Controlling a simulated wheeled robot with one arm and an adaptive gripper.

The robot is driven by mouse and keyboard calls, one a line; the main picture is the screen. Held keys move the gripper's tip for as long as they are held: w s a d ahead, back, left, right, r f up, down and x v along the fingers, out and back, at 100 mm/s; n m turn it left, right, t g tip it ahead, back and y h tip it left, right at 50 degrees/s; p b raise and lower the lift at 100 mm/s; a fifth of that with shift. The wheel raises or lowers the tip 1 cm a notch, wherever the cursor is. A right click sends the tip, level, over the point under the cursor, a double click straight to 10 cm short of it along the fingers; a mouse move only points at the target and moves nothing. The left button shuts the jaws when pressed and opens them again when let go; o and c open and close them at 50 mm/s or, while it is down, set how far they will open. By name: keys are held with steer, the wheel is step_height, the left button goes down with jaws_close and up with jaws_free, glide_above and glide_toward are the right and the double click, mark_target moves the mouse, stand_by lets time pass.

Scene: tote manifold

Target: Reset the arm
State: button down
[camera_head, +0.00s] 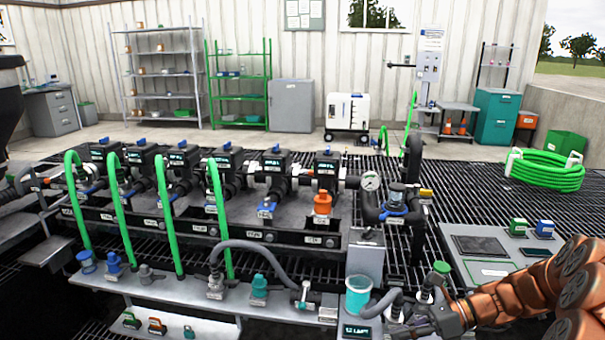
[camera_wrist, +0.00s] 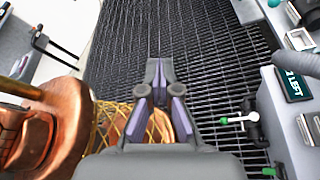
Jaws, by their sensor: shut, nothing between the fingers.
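My gripper (camera_head: 398,331) is at the lower right of the head view, at the end of my copper-coloured arm, beside the display box and the grey hose.
A manifold bench with green hoses (camera_head: 120,210) and valves fills the middle. A teal cup (camera_head: 358,297) stands near my gripper, above a display box (camera_head: 357,330). A green-handled valve (camera_wrist: 240,120) is right of the fingers. A panel table (camera_head: 485,250) stands near my arm.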

steer(key=s+a+r+n+g+h+p, duration=0.4)
steer(key=s+a+r+n+h+p, duration=0.35)
steer(key=s+r+n, duration=0.6)
steer(key=s+d+r+n+t+h+p, duration=0.1)
steer(key=s+d+r+n+h+p, duration=0.1)
steer(key=s, duration=0.5)
steer(key=s+d+r+n+t+h+p, duration=0.1)
steer(key=s+d+r+n+h+p, duration=0.1)
steer(key=s+r+n+h+p, duration=0.2)
steer(key=s+r+n+p, duration=0.3)
steer(key=s+r, duration=0.1)
steer(key=r, duration=0.1)
steer(key=shift+s+n, duration=0.15)
steer(key=shift+n, duration=0.2)
steer(key=shift+r, duration=0.1)
